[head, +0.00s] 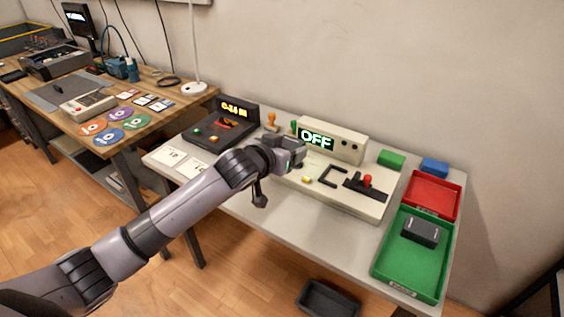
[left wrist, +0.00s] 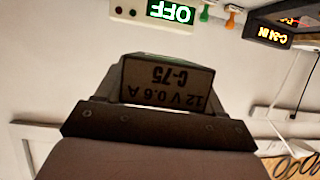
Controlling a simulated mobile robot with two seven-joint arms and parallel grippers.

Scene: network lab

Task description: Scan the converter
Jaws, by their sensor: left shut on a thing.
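My left gripper (head: 288,152) is shut on a small box-shaped converter (left wrist: 165,82), held above the middle of the white table. Its pale end face reads "12 V 0.6 A" and "C-75", upside down in the left wrist view. The gripper hides most of it in the head view. Behind and right of the gripper stands a cream device (head: 348,145) with a green "OFF" display (head: 316,140), a slotted track and a red-knobbed lever (head: 367,181). Left of it is a dark device (head: 222,122) with an amber display. My right gripper is not in view.
A red tray (head: 410,207) and a green tray (head: 385,262) lie at the table's right; a dark box (head: 421,231) sits in the green one. Orange and green stamp-like handles (head: 271,119) stand behind. White cards (head: 168,156) lie left. A dark bin (head: 328,298) is on the floor.

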